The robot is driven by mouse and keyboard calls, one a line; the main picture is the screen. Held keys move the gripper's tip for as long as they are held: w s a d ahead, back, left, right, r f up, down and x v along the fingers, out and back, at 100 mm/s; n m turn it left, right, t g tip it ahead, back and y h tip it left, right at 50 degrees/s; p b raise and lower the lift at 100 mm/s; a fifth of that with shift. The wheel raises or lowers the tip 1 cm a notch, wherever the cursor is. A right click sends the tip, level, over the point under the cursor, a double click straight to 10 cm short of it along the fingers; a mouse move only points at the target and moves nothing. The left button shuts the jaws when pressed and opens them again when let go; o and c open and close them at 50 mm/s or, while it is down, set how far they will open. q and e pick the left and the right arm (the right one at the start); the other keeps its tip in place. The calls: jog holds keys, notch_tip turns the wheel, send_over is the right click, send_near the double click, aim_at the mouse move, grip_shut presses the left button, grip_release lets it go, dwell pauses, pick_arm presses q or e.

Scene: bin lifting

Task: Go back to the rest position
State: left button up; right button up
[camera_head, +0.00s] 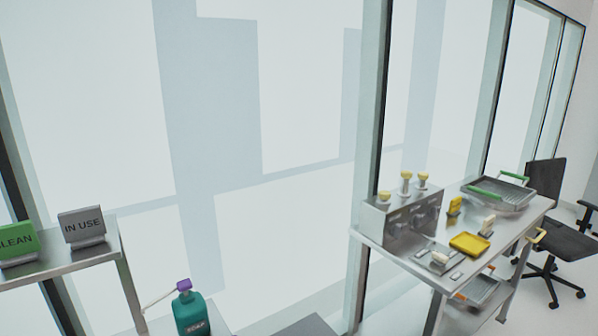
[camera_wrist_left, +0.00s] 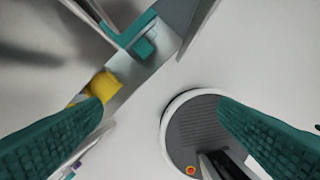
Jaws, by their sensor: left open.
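My left gripper (camera_wrist_left: 160,106) shows in the left wrist view as two ribbed teal fingers, spread wide apart with nothing held between them. A round grey base with a white rim and a small red button, which looks like mine, lies below the fingers. Neither gripper shows in the head view, and my right gripper is in no view. A grey tray with green handles (camera_head: 498,194) sits at the far end of the steel table (camera_head: 420,268) on the right. Another grey bin (camera_head: 480,290) is on the lower level, partly hidden.
A metal box with yellow-topped knobs (camera_head: 400,218) and a yellow tray (camera_head: 469,244) stand on the table. A black chair (camera_head: 548,205) is behind it. A left shelf (camera_head: 65,263) holds an IN USE sign (camera_head: 83,226). A teal soap bottle (camera_head: 190,312) stands at the bottom.

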pick_arm(q)
jog(key=s+a+f+g+b, duration=0.15)
jog(key=s+f, duration=0.25)
jog(key=f, duration=0.6)
jog(key=s+f+t+b, duration=0.1)
jog(key=s+f+b, duration=0.15)
jog(key=f, duration=0.75)
jog(key=s+a+f+g+b, duration=0.1)
jog(key=s+f+b, duration=0.1)
jog(key=s+f, duration=0.9)
jog(key=shift+s+a, duration=0.4)
jog(key=shift+s, duration=0.25)
